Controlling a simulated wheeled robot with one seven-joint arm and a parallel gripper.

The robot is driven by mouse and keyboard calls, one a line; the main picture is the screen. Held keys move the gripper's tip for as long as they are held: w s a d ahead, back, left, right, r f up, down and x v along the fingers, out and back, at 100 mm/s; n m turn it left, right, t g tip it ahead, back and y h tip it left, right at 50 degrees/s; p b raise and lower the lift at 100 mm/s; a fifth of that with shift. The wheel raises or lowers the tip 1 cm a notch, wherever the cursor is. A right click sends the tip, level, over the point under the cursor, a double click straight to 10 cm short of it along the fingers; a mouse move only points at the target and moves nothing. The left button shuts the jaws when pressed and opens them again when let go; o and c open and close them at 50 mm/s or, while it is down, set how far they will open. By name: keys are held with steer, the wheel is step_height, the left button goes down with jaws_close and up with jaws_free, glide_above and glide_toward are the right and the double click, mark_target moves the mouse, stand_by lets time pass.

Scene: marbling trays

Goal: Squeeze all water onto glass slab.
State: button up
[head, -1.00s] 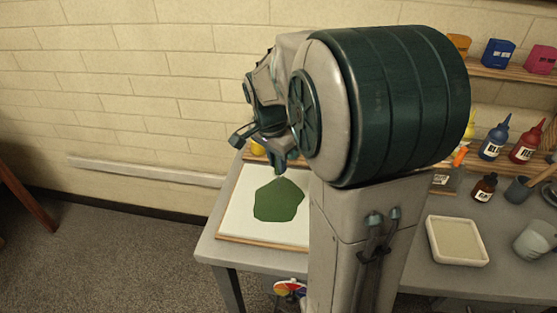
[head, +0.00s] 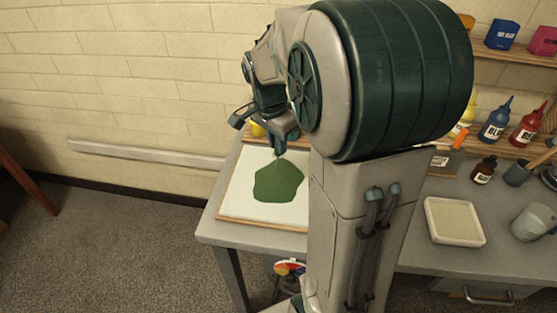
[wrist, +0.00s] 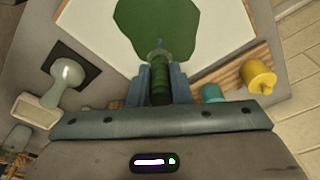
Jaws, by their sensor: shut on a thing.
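The slab (head: 235,205) is a pale board with a wooden edge at the left end of the table. A dark green puddle (head: 278,185) lies on it and also shows in the wrist view (wrist: 150,22). My gripper (head: 281,141) is above the far part of the slab. In the wrist view my gripper (wrist: 160,84) is shut on a dropper (wrist: 159,72) with a dark green ribbed bulb and a greyish tip that points toward the puddle. In the head view only the thin tip shows below my fingers. I cannot tell whether the tip touches the puddle or how much liquid it holds.
A grey knobbed tool (wrist: 67,74) stands on a dark square left of the slab in the wrist view. A yellow container (wrist: 259,78) stands at right. A white tray (head: 431,225), a small brown bottle (head: 484,170) and a mug (head: 532,222) are on the right side.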

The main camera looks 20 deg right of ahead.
steer(key=shift+r, duration=0.15)
stand_by(0.3)
steer(key=shift+r+p, duration=1.85)
steer(key=shift+r, duration=0.55)
